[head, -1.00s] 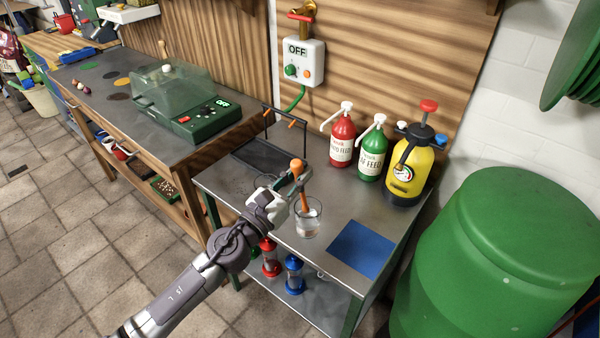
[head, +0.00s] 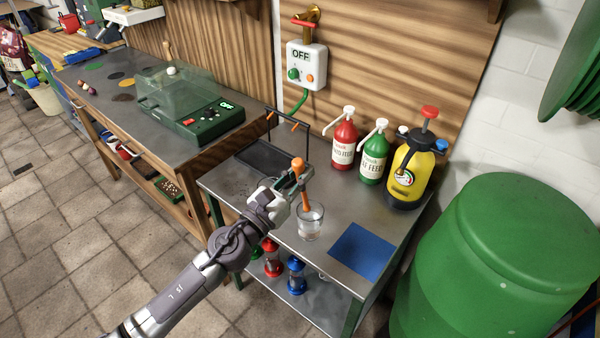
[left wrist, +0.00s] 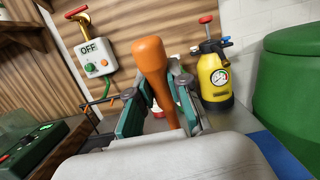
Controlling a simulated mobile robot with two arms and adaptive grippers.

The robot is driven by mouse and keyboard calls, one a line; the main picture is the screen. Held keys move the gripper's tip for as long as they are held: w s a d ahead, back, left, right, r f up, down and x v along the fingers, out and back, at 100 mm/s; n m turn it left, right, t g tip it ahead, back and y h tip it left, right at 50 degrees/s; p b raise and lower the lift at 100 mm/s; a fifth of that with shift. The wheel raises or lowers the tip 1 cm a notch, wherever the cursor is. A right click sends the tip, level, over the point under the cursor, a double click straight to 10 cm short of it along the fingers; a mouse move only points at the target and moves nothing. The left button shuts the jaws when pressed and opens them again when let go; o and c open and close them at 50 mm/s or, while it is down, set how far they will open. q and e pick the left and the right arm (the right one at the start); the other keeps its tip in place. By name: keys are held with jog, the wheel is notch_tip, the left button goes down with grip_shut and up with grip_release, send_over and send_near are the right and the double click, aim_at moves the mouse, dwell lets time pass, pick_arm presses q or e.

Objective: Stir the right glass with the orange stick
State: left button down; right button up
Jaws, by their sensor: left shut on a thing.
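The orange stick (head: 305,200) has a thick rounded handle at its top. My left gripper (head: 299,184) is shut on it and holds it slightly tilted above the metal table. In the left wrist view the orange stick (left wrist: 152,68) stands between the two fingers (left wrist: 160,105). Its lower end reaches the mouth of the right glass (head: 310,228), a clear tumbler on the table. How deep the tip goes is hard to tell. A second glass seems mostly hidden behind my left gripper. My right gripper is not in view.
A red bottle (head: 344,145), a green bottle (head: 374,160) and a yellow sprayer (head: 408,172) stand at the back. A blue mat (head: 362,251) lies to the right of the glass. A dark tray with a rack (head: 262,158) is behind. A green barrel (head: 510,250) stands at right.

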aim_at(300, 158)
pick_arm(q)
jog(key=shift+r, duration=0.1)
notch_tip(300, 158, up, 5)
jog(key=p, duration=0.5)
dwell(0.3)
jog(key=c, duration=1.7)
grip_release()
jog(key=shift+c, duration=0.2)
grip_shut()
